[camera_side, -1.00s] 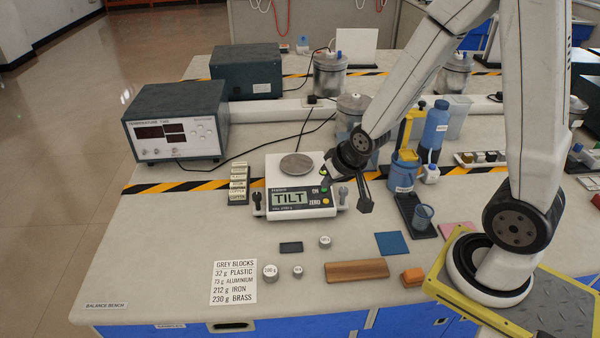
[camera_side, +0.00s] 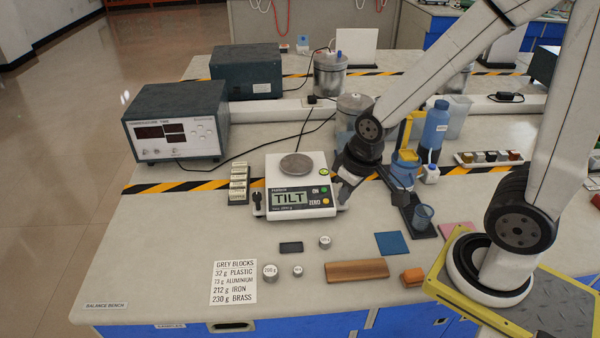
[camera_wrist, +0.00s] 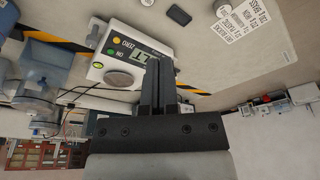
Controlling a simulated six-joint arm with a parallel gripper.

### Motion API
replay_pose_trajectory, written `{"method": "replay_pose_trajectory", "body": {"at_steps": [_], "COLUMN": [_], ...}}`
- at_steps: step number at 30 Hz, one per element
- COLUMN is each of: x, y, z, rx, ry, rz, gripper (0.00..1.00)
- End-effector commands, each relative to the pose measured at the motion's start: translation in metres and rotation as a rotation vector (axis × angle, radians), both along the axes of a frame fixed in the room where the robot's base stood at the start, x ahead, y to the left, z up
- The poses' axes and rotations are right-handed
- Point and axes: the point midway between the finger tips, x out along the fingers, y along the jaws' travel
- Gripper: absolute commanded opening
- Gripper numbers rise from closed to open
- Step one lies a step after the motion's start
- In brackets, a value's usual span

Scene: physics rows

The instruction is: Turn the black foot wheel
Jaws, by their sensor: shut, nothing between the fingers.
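The balance (camera_side: 296,207) stands on the bench with a round steel pan (camera_side: 296,165) on top and TILT on its display. A black foot wheel (camera_side: 258,203) shows at its front left corner in the side view. The front right foot is hidden behind my gripper (camera_side: 344,200) there.
Blue cups and a bottle (camera_side: 436,125) stand to the right, close to my wrist. A temperature unit (camera_side: 176,122) is at the left. Small weights (camera_side: 270,272), a wooden block (camera_side: 356,270) and a label card (camera_side: 234,283) lie in front. The bench at the front left is clear.

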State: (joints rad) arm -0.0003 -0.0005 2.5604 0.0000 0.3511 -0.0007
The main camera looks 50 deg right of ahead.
Motion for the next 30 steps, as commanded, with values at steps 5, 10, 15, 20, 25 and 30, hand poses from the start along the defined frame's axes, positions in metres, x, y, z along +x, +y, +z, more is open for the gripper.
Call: {"method": "replay_pose_trajectory", "body": {"at_steps": [5, 10, 15, 20, 25, 30], "x": [0.0, 0.0, 0.003, 0.016, 0.046, 0.087], "y": [0.0, 0.0, 0.0, 0.0, 0.001, 0.002], "z": [0.0, 0.0, 0.0, 0.001, 0.001, -0.002], "rx": [0.0, 0.0, 0.0, 0.002, 0.006, 0.012], "ry": [-0.001, -0.001, 0.0, 0.009, 0.033, 0.066], "rz": [-0.001, -0.001, -0.002, -0.01, -0.027, -0.054], "gripper": [0.0, 0.0, 0.48, 0.73, 0.73, 0.73]}}
